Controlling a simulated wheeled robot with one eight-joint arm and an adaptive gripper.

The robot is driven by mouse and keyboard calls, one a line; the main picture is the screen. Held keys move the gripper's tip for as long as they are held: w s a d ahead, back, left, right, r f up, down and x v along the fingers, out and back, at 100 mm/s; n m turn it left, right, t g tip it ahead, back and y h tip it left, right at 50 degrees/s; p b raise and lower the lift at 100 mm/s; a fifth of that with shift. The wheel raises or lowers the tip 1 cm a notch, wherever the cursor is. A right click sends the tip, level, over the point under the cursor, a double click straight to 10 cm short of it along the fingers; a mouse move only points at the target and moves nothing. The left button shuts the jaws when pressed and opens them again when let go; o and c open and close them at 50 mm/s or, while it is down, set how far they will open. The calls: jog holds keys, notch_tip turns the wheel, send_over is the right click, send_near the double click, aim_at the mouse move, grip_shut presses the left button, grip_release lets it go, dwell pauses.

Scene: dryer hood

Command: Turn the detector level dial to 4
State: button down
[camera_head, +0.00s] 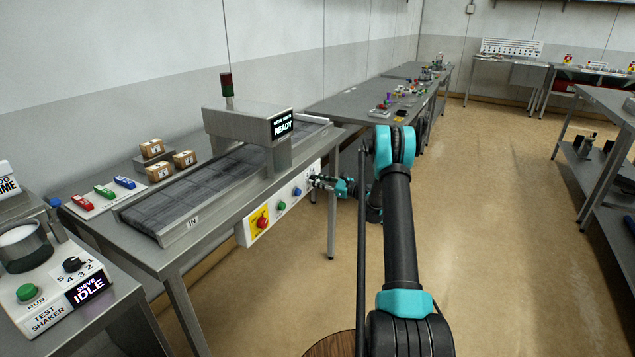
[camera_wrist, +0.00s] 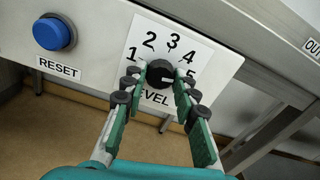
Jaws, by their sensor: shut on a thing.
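The detector level dial (camera_wrist: 158,72) is a round black knob on a white panel, with the numbers 1 to 5 arced around it and a partly covered LEVEL label below. A pale mark on its face appears to point right, toward the 5 side; the exact setting is unclear. My gripper (camera_wrist: 160,78) is shut on the dial, one finger on each side. In the head view my gripper (camera_head: 318,181) is at the right end of the detector's front panel and hides the dial.
A blue RESET button (camera_wrist: 54,33) sits left of the dial. The metal detector (camera_head: 250,130) reads READY above its conveyor (camera_head: 190,190). A red button on yellow (camera_head: 262,220) is further along the panel. The floor in front is clear.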

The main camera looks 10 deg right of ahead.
jog(key=shift+n, duration=0.3)
jog(key=n, duration=0.3)
jog(key=shift+n, duration=2)
jog(key=c, duration=1.2)
grip_release()
jog(key=shift+d, duration=0.1)
jog(key=v, duration=1.2)
